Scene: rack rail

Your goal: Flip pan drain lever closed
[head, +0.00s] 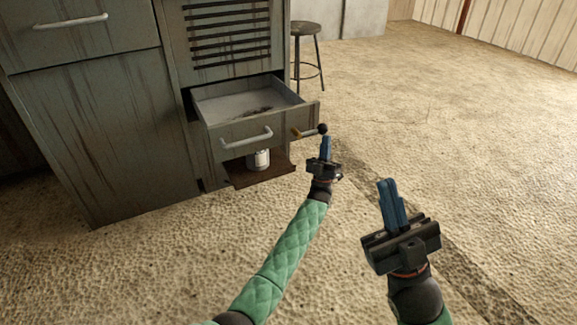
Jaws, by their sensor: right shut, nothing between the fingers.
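The pan (262,126) is a grey open drawer-like tray with a pale handle, pulled out of the cabinet. My right gripper (391,196) is shut and empty, nearer the camera and to the right of the lever.
A white can (258,160) stands under the pan on a brown board (262,176). The grey cabinet (105,130) fills the left side. A stool (306,48) stands behind the pan. The floor to the right is open.

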